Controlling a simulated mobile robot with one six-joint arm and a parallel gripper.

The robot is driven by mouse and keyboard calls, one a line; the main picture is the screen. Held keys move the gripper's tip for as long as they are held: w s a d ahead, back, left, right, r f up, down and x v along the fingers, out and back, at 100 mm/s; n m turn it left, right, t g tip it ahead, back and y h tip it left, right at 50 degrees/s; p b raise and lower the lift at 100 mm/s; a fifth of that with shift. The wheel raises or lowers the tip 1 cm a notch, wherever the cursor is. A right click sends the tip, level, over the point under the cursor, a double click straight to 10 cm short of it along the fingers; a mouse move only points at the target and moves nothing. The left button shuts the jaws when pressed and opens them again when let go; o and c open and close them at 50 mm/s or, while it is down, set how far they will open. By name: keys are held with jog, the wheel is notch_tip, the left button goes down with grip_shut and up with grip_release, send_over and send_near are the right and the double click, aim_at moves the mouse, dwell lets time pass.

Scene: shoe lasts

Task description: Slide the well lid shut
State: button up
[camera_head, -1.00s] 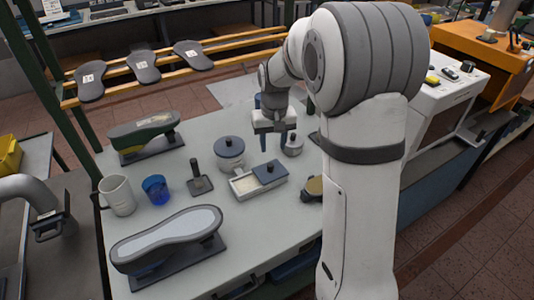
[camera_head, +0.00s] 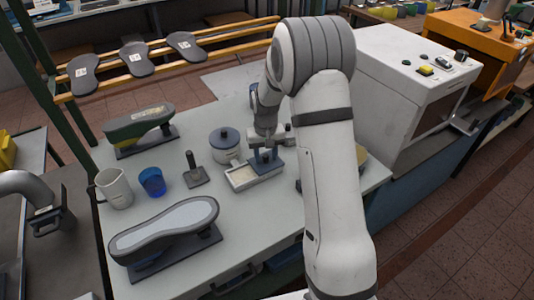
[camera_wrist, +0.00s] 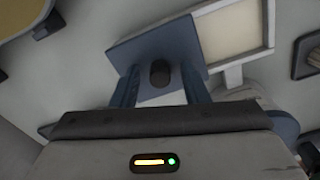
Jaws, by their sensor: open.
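The well (camera_head: 240,184) is a small pale rectangular box on the table, part open at its left end, with pale contents showing. Its blue-grey lid (camera_head: 269,165) covers the right part. In the wrist view the lid (camera_wrist: 133,48) carries a dark round knob (camera_wrist: 159,73), and the well's open part (camera_wrist: 228,36) lies to the upper right. My gripper (camera_wrist: 160,80) is open, with one blue finger on each side of the knob and visible room between. In the head view my gripper (camera_head: 266,150) is over the lid and hides its knob.
A lidded pot (camera_head: 225,152) stands close behind the well. A post on a dark base (camera_head: 195,178), a blue cup (camera_head: 153,184) and a white mug (camera_head: 114,188) stand to the left. A shoe last (camera_head: 165,228) lies in front. Bare tabletop lies in front of the well.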

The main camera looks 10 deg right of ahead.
grip_shut()
dwell(0.4)
